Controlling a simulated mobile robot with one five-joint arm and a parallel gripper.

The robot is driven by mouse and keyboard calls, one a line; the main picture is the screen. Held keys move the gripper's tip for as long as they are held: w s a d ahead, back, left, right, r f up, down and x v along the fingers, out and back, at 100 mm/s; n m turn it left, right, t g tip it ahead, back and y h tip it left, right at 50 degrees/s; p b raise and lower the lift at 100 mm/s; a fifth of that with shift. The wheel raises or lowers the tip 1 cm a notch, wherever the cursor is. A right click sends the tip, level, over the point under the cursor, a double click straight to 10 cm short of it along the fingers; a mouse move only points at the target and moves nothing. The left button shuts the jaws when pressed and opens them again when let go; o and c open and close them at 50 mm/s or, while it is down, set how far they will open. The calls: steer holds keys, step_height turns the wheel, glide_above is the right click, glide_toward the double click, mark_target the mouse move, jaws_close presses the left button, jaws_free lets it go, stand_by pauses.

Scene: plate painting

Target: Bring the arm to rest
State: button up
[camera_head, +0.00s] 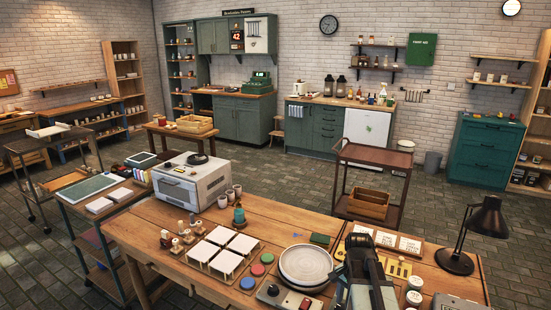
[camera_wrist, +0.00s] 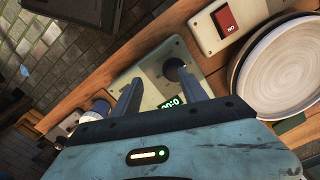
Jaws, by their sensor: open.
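My arm (camera_head: 366,268) reaches over the front of the wooden worktable, right of the stacked pale plates (camera_head: 305,262). In the wrist view the two dark fingers of my gripper (camera_wrist: 155,76) stand apart with nothing held between them. Behind and below the fingers is a pale box with a dark knob and a green digital display (camera_wrist: 171,105). The fingers overlap this box in the picture; I cannot tell whether they touch it. The plates also show at the right of the wrist view (camera_wrist: 285,75). The fingertips are not clear in the head view.
A box with a red switch (camera_wrist: 226,20) lies beside the plates. White square tiles (camera_head: 222,250), coloured discs (camera_head: 257,270) and a small oven (camera_head: 194,182) stand left on the table. A black lamp (camera_head: 484,222) stands at the right. A brown trolley (camera_head: 372,185) is behind the table.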

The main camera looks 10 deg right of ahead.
steer(key=s+a+n, duration=0.2)
steer(key=a+n, duration=0.9)
steer(key=a, duration=0.5)
steer(key=shift+a+n, duration=0.2)
steer(key=shift+n, duration=0.2)
steer(key=shift+c, duration=0.2)
